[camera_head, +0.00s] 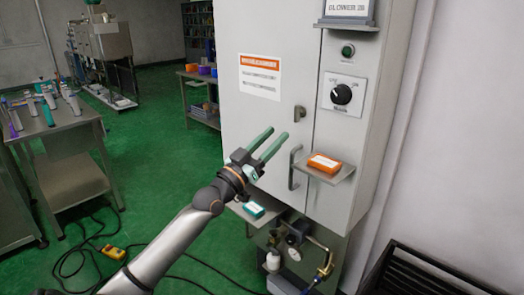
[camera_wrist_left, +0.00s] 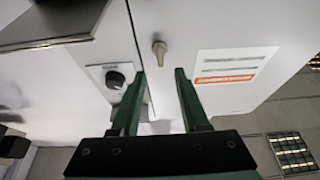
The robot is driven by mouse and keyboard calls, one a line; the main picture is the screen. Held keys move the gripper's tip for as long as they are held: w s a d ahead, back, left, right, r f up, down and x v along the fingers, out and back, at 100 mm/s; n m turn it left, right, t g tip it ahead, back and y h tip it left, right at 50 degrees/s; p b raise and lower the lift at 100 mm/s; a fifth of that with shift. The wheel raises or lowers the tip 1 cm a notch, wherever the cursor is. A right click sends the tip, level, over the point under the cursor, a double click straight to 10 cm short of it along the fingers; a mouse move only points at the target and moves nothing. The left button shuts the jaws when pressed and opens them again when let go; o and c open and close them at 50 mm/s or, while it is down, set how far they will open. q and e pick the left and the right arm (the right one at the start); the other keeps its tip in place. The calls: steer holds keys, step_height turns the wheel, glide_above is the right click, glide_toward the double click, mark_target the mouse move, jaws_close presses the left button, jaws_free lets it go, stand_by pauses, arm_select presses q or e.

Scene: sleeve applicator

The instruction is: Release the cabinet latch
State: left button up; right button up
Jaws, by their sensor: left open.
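The grey cabinet (camera_head: 262,35) stands in the middle of the head view. Its small latch (camera_head: 299,116) sits on the front, near the seam between two panels, and looks upright. My left gripper (camera_head: 278,137) is open and empty in front of the cabinet, a little left of and below the latch in that view. In the left wrist view, which is turned over, the latch (camera_wrist_left: 159,50) lies beyond the two green fingertips (camera_wrist_left: 160,73), roughly in line with the gap between them. The fingers appear apart from the latch. My right gripper is not in view.
A vertical handle (camera_head: 293,168) and a small shelf with an orange box (camera_head: 324,163) are below the latch. A black knob (camera_head: 341,94) is to its right. Metal tables stand left.

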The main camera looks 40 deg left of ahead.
arm_select(q)
steer(key=shift+v, duration=2.05)
